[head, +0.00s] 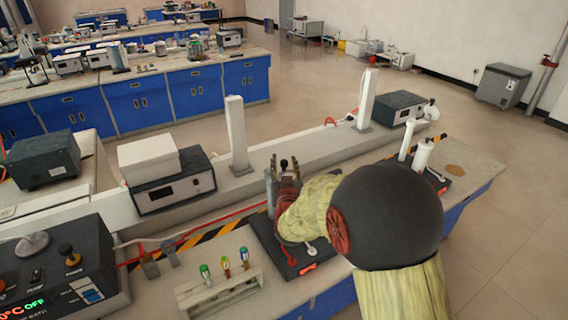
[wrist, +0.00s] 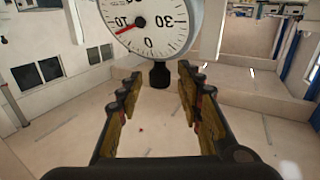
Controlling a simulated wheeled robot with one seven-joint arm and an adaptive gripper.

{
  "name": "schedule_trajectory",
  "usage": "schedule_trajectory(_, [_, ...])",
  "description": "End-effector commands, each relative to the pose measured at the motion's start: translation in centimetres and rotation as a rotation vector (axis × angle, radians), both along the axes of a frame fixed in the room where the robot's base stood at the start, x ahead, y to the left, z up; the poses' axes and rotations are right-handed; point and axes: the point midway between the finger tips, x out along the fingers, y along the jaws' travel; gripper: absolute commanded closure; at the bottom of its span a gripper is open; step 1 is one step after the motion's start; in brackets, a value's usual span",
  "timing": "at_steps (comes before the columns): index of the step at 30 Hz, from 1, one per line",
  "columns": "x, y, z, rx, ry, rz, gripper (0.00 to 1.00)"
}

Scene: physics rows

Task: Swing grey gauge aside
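The grey gauge (wrist: 155,22) fills the top middle of the wrist view, its top cut off. It has a white dial with black numbers, a red needle and a grey rim. A short black stem (wrist: 159,74) hangs below it. My gripper (wrist: 158,88) is open, with one finger to each side of the stem and a gap on both sides. In the head view my gripper (head: 286,168) points up above a dark plate (head: 262,222) on the bench. A small dark knob shows between its fingers; my arm hides much around it, and the dial cannot be made out there.
White posts (head: 237,135) stand on the raised ledge behind my gripper. A rack with several coloured tubes (head: 225,267) is at the front left. A control box (head: 75,275) and a display unit (head: 172,190) stand further left. White cylinders (head: 422,154) stand right of my arm.

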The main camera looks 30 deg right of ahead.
Motion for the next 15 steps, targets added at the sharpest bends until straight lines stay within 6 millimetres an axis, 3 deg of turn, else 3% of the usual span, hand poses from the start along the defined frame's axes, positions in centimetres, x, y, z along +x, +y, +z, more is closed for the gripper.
schedule_trajectory(12, [0.91, -0.43, 0.01, 0.000, 0.000, 0.001, 0.64])
schedule_trajectory(15, [0.91, -0.41, 0.01, 0.000, 0.000, 0.001, 0.69])
